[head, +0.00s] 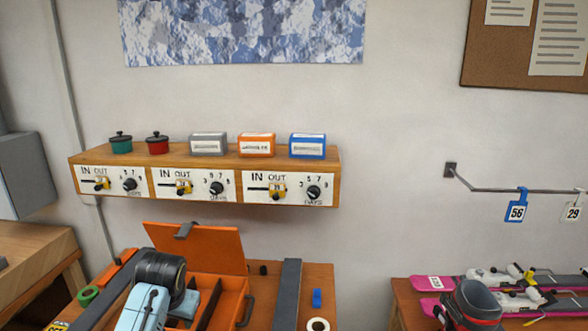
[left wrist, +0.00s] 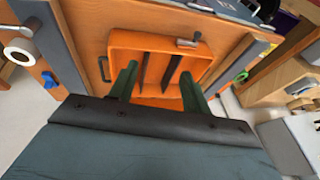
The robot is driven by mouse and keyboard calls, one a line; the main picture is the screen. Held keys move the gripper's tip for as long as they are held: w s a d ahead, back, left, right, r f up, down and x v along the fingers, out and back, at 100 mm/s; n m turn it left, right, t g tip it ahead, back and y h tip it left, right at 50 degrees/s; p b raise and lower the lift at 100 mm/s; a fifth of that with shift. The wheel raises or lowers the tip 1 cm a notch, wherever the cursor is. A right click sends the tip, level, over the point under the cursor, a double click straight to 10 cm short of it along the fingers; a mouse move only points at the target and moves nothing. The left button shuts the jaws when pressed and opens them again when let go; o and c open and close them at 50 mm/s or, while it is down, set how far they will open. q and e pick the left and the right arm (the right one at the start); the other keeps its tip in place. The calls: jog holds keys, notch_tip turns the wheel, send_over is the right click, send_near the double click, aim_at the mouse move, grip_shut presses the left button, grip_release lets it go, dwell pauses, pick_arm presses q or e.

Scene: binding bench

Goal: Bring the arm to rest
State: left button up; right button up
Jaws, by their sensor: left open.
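My left arm (head: 150,300) comes up from the bottom of the head view, in front of the orange toolbox (head: 243,298) with its lid raised. My left gripper shows in the left wrist view (left wrist: 158,88), where its two green fingers stand apart with nothing between them. The fingers point toward the divided orange box (left wrist: 120,39). I cannot tell whether they touch it. My right gripper is in neither view.
A wooden shelf (head: 207,204) with dials, two pots and several small boxes runs along the wall. Pink skis (head: 455,283) and a dark boot (head: 475,306) occupy the right bench.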

pick_arm(q)
jog(key=s+d+f+h, duration=0.1)
jog(key=s+f, duration=0.1)
jog(key=s, duration=0.9)
jog(key=s+d+f+m, duration=0.1)
jog(key=s+d+f, duration=0.1)
jog(key=s, duration=0.9)
jog(key=s+d+f+h, duration=0.1)
jog(key=s+f, duration=0.2)
jog(key=s, duration=0.9)
notch_tip(320, 180, down, 32)
jog(key=s+f+g+b, duration=0.1)
jog(key=b, duration=0.7)
jog(key=s+a+f+g+b, duration=0.1)
jog(key=s+f+b, duration=0.5)
jog(key=s+f, duration=1)
notch_tip(320, 180, down, 5)
jog(key=shift+s+a+r+g, duration=0.2)
jog(key=shift+a+g, duration=0.1)
jog(key=shift+a, duration=0.55)
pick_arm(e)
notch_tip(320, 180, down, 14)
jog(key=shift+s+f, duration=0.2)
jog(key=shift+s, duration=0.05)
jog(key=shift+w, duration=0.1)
